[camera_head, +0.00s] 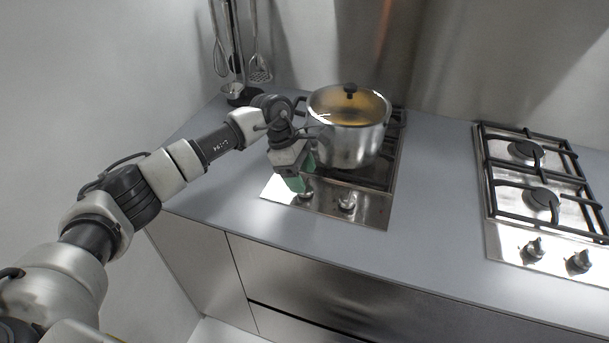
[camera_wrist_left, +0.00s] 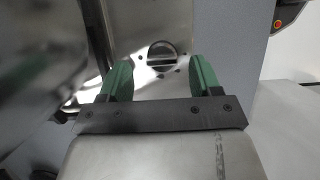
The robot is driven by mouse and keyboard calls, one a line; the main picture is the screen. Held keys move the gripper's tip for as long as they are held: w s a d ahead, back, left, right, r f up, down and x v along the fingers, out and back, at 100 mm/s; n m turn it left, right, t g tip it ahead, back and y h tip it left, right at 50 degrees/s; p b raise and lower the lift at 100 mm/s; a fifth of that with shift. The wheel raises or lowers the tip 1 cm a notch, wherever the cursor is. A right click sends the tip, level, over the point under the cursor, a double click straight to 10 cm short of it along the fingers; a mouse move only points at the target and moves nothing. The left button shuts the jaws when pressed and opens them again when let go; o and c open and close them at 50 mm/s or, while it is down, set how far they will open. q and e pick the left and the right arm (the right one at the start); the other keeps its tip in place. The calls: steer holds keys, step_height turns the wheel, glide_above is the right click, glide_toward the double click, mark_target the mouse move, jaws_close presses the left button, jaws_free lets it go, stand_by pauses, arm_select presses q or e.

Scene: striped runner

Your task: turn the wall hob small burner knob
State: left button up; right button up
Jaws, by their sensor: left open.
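The left hob (camera_head: 370,210) has a steel front strip with two knobs. Its right knob (camera_head: 347,203) stands clear of my gripper. Its left knob (camera_head: 306,192) is partly behind my left gripper (camera_head: 298,186). In the left wrist view a round knob (camera_wrist_left: 161,57) with a raised bar shows just beyond and between the green fingertips of my left gripper (camera_wrist_left: 160,75). The fingers are open and I see nothing held. I cannot tell whether they touch the knob. My right gripper is not in view.
A steel pot (camera_head: 347,140) with a glass lid stands on the left hob, close beside my left wrist. A second hob (camera_head: 510,245) with two knobs is at the right. Utensils (camera_head: 238,60) hang at the back left. The counter (camera_head: 435,190) between the hobs is clear.

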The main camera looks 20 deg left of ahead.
arm_select(q)
steer(key=shift+s+d+f, duration=0.2)
steer(key=shift+d+f, duration=0.15)
steer(key=shift+f, duration=0.25)
steer(key=shift+w+f, duration=0.1)
steer(key=shift+f, duration=0.1)
steer(key=shift+c, duration=0.3)
